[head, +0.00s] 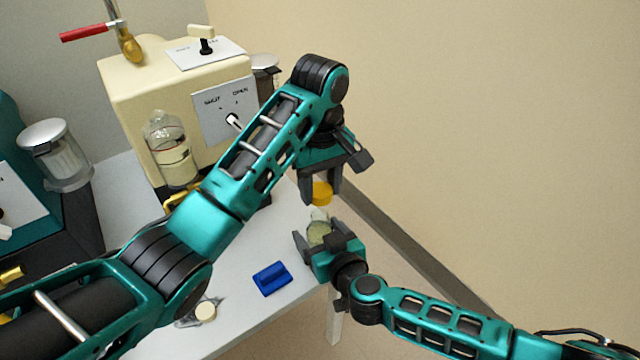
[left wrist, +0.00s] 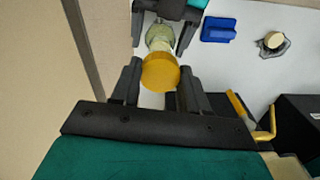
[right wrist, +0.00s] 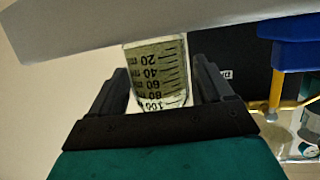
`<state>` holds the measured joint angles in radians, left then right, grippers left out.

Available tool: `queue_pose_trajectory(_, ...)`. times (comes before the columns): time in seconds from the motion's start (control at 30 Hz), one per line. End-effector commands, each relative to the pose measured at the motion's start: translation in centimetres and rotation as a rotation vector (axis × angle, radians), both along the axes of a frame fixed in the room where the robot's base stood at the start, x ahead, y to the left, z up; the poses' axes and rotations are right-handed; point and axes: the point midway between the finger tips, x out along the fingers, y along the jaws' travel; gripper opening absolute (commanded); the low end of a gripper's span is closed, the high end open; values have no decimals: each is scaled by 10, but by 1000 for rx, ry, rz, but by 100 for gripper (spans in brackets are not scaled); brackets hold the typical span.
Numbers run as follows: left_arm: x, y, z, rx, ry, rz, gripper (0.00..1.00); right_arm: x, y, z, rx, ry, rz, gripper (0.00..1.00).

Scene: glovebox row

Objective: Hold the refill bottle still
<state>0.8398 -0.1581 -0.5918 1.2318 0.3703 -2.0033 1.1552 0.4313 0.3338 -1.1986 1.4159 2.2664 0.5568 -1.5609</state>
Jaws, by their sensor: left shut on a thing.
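The refill bottle (head: 318,232) is small and clear, with pale green contents. It sits near the table's right edge, between the fingers of my right gripper (head: 322,240). The right wrist view shows its graduated side (right wrist: 158,75), and the left wrist view shows slim gaps between it and those fingers. My left gripper (head: 320,190), pointing down above the bottle, is shut on a yellow cap (head: 321,193). In the left wrist view the cap (left wrist: 160,72) covers part of the bottle's top. I cannot tell whether cap and neck touch, or whether the bottle's base rests on the table.
A blue block (head: 272,278) and a small round-topped item (head: 205,311) lie on the table (head: 240,315). A cream machine (head: 130,90) with a SHUT/OPEN panel and a bottle (head: 170,150) stands behind my left arm. A lidded jar (head: 57,155) is at left. The wall side is clear.

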Motion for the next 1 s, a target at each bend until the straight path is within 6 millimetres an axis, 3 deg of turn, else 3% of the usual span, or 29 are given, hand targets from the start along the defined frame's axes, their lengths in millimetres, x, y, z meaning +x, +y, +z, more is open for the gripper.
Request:
queue_pose_trajectory(0.13, 0, 0, 0, 0, 0, 0, 8, 0, 0, 0, 0, 0, 0, 92)
queue_pose_trajectory(0.47, 0, 0, 6, -1, 0, 0, 8, -6, -3, 4, -2, 0, -1, 92)
queue_pose_trajectory(0.8, 0, 0, 44, 0, 0, 0, 8, -64, -30, 26, -2, 4, 0, 92)
queue_pose_trajectory(1.0, 0, 0, 56, 0, 0, 0, 8, -93, -43, 34, -1, 3, 0, 92)
